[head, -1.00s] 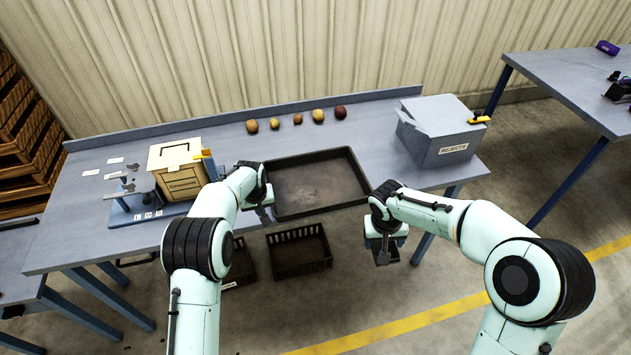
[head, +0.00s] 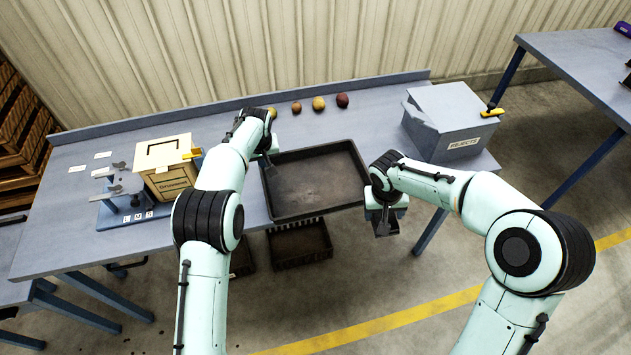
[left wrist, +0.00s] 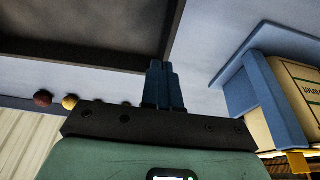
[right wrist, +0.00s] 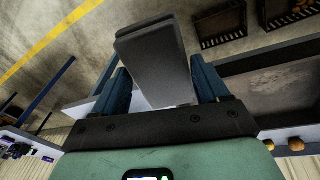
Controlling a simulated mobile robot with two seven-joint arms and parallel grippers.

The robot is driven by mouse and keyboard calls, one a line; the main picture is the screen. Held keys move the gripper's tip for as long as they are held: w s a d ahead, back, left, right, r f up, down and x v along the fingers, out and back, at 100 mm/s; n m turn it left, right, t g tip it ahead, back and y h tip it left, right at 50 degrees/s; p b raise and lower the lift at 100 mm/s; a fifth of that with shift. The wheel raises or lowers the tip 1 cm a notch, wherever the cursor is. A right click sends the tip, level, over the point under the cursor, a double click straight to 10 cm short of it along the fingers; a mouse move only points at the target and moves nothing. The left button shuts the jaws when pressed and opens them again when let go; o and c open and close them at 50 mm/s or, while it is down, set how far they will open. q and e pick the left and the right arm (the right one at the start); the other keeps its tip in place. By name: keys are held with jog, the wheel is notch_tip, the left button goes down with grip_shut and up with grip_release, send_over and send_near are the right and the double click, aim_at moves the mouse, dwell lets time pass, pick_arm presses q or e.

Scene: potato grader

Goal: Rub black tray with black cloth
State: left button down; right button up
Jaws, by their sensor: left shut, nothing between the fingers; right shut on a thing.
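The black tray (head: 357,160) lies on the grey table, its dark floor marked with paler brownish smudges. My left gripper (head: 271,173) is shut and empty at the tray's left side. In the left wrist view its closed blue fingers (left wrist: 157,72) show beside the tray's rim (left wrist: 95,58); I cannot tell whether they touch it. My right gripper (head: 383,226) is off the table's front edge, right of the tray. In the right wrist view its blue fingers (right wrist: 160,88) are shut on the black cloth (right wrist: 152,62), which looks like a flat, dark, stiff pad.
Several potatoes (head: 319,103) lie behind the tray. A grey rejects box (head: 450,130) stands at right, a wooden box (head: 167,165) and a blue sizing stand (head: 135,212) at left. Black crates (head: 300,245) sit below the table's front edge. A second table (head: 590,70) is at far right.

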aim_at(268, 185)
pick_arm(q)
jog(key=shift+f+b, duration=0.4)
jog(key=shift+f, duration=1.4)
pick_arm(e)
jog(key=shift+s+f, duration=0.25)
jog(key=shift+f, duration=0.25)
jog(key=shift+s+f, duration=0.25)
jog(key=shift+f, duration=0.25)
pick_arm(q)
jog(key=shift+w, duration=0.15)
pick_arm(e)
jog(key=shift+w, duration=0.1)
pick_arm(q)
jog(key=shift+f, duration=0.45)
pick_arm(e)
jog(key=shift+w+r+p, duration=0.4)
jog(key=shift+w+r, duration=0.05)
jog(key=shift+r, duration=0.3)
jog(key=shift+w+r+p, duration=0.4)
jog(key=shift+r, duration=0.3)
pick_arm(q)
notch_tip(268, 185, up, 6)
jog(key=shift+r, duration=0.1)
